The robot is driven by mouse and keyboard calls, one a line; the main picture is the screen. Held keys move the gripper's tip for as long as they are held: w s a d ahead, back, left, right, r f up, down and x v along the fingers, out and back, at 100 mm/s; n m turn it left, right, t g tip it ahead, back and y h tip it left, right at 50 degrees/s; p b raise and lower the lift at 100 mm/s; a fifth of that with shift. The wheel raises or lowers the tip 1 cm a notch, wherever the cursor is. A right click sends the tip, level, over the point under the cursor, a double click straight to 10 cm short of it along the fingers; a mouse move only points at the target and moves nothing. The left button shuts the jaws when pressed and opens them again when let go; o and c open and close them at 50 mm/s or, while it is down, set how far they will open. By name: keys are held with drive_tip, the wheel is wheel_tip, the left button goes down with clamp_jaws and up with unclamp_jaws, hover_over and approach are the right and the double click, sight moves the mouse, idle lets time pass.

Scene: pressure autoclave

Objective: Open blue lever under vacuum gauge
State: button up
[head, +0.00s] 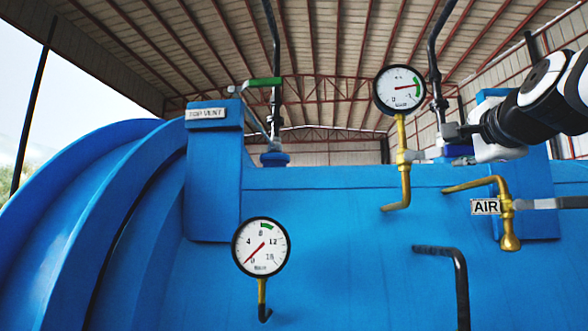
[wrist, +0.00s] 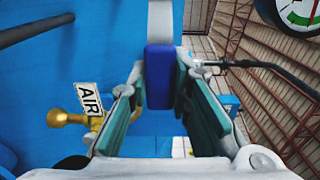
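The vacuum gauge (head: 400,90) is a round white dial on a brass pipe, at the upper right in the head view. Part of a dial (wrist: 298,14) shows at the top right corner of the wrist view. The blue lever (wrist: 160,78) has a grey stem and stands between my gripper's teal-padded fingers in the wrist view. Thin gaps seem to show on both sides of it. In the head view my gripper (head: 462,138) reaches in from the right, just right of the gauge's pipe. It hides most of the lever there; only a bit of blue (head: 457,151) shows.
A brass AIR valve (head: 507,215) with a grey handle lies below my gripper. A black bent pipe (head: 460,275) stands lower. A pressure gauge (head: 261,246) is on the blue vessel (head: 330,215). A green-handled vent valve (head: 265,82) is at the upper left.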

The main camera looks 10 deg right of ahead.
clamp_jaws()
